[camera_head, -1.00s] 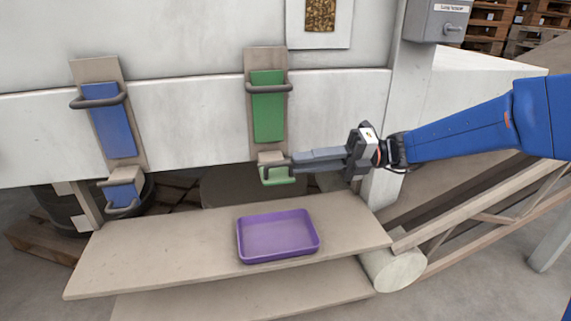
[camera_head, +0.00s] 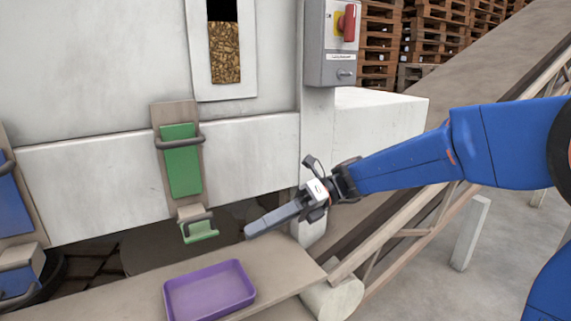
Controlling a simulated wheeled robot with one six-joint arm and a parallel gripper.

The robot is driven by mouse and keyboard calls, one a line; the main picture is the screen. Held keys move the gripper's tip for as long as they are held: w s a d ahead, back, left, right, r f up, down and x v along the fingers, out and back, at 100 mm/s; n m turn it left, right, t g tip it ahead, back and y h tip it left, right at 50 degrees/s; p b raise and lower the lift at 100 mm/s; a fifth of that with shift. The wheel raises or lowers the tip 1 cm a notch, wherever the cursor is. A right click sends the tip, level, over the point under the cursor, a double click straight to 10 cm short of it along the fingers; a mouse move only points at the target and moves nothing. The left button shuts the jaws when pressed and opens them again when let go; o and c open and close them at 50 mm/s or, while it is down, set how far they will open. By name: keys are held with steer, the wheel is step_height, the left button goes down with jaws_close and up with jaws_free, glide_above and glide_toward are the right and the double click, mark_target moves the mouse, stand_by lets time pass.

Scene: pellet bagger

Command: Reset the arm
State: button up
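My gripper (camera_head: 248,231) is at the end of my blue arm, in the middle of the head view. Its grey fingers point left and down, in front of the machine's lower edge and above the shelf. I see the fingers almost edge-on, so whether they are parted does not show. No object shows at their tips. The green chute flap (camera_head: 200,231) with its grey handle is left of the fingertips, with a visible gap between them.
A purple tray (camera_head: 209,291) sits on the beige shelf (camera_head: 273,270) below. A green slide gate (camera_head: 182,165) and a blue one (camera_head: 10,205) are on the white machine. A grey switch box (camera_head: 333,45) with a red knob is above my gripper. A conveyor (camera_head: 480,120) rises at right.

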steer(key=s+d+f+n+t+h, duration=0.4)
steer(key=d+n, duration=0.3)
steer(key=d, duration=0.5)
steer(key=s+d+f+n+t+h, duration=0.4)
steer(key=d+n, duration=0.4)
steer(key=d, duration=0.4)
steer(key=s+d+f+n+t+h, duration=0.4)
steer(key=d+n, duration=0.3)
steer(key=d, duration=0.5)
steer(key=shift+s+d+f+h, duration=0.3)
steer(key=shift+s+h, duration=0.2)
steer(key=shift+h, duration=0.1)
